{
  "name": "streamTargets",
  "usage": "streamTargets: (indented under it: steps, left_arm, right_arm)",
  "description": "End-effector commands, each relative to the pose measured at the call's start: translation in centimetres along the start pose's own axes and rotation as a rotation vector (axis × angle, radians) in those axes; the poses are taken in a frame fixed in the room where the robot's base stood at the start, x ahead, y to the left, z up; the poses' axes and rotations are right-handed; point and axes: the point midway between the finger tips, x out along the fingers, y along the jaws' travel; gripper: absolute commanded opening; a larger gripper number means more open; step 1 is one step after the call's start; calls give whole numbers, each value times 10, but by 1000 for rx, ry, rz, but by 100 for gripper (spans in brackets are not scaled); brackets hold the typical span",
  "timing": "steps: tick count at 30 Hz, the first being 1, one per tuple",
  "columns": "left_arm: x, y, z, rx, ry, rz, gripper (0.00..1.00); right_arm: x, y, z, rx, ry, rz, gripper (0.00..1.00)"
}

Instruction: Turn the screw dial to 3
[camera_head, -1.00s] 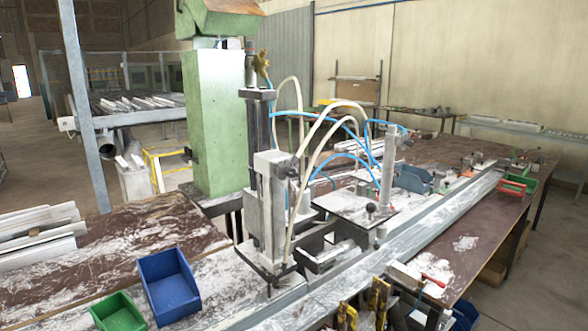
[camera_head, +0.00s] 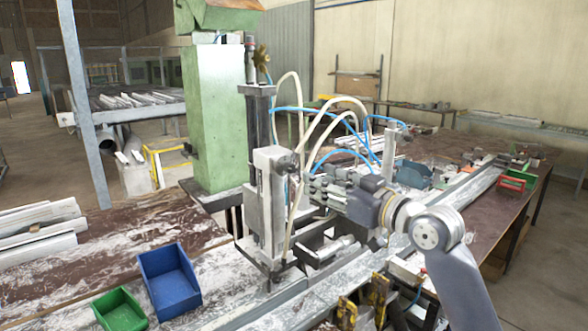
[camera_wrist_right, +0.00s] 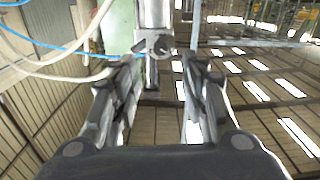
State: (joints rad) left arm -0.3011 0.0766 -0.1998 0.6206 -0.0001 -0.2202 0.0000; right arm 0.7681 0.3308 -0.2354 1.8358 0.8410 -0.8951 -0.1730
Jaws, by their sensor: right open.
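My right gripper (camera_head: 312,188) reaches in from the right, its fingers pointing left toward the upright metal clamp column (camera_head: 268,200). In the right wrist view the gripper (camera_wrist_right: 157,78) is open, with nothing between its fingers. Beyond the fingertips stands a vertical metal cylinder with a small screw-like fitting (camera_wrist_right: 153,44). The fitting lies between the two finger lines and looks apart from them. I cannot tell whether this is the screw dial, and no numbers are legible. My left gripper is not in view.
White and blue hoses (camera_head: 292,110) loop just above my right gripper. A green pillar (camera_head: 215,120) stands behind the clamp. A blue bin (camera_head: 168,280) and a green bin (camera_head: 120,312) sit at the front left. A long metal profile (camera_head: 455,203) runs along the bench.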

Motion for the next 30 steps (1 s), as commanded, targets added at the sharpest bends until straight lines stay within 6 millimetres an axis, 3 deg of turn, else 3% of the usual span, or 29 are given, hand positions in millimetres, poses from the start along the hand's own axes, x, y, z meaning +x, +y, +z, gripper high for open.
streamTargets:
  steps: [15,22,30]
  left_arm:
    - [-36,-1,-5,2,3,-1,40]
    - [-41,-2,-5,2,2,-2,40]
    - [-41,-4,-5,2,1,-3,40]
  right_arm:
    - [81,-1,-2,2,-4,-1,40]
    - [97,-1,0,1,-3,0,40]
    - [100,-1,1,0,-3,0,40]
